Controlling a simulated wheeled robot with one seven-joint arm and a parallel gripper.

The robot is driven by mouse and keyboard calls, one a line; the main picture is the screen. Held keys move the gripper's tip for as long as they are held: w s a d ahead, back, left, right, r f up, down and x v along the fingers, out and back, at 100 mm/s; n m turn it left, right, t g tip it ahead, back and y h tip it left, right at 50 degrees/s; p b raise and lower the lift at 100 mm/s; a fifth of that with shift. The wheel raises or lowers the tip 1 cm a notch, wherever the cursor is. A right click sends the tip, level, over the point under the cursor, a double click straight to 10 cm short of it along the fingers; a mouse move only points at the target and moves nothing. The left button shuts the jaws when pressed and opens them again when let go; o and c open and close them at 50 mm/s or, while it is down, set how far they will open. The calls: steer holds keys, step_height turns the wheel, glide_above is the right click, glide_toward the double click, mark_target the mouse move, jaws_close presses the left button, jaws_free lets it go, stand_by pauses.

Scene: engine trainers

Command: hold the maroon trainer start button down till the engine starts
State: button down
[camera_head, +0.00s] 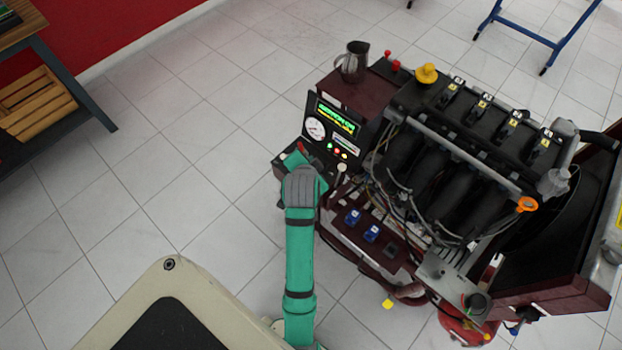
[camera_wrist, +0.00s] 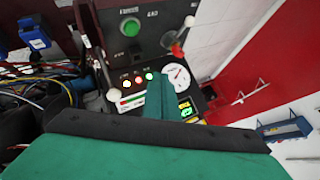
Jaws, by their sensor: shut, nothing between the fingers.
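The maroon trainer (camera_head: 350,95) carries a large dark engine and a black control panel on its left side. A round green button (camera_wrist: 131,27), the only large push button I see, is on the panel in the wrist view. In the head view my arm covers that area. My gripper (camera_wrist: 157,78) is shut and empty; its teal finger lies over the panel near the lights and gauge, apart from the green button in the picture. In the head view my gripper (camera_head: 298,158) is at the panel's lower part. I cannot tell whether it touches anything.
The panel has a lit green display (camera_head: 337,118), a round gauge (camera_head: 316,128), small lights (camera_wrist: 138,79), a red lever (camera_wrist: 177,47) and a white knob (camera_wrist: 113,94). A metal jug (camera_head: 353,61) stands on the trainer. Floor to the left is clear.

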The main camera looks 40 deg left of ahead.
steer(key=shift+f, duration=4.4)
steer(key=shift+f, duration=0.15)
steer(key=shift+f, duration=0.25)
steer(key=shift+f, duration=0.6)
steer(key=shift+r, duration=0.15)
stand_by(1.4)
steer(key=shift+r, duration=0.85)
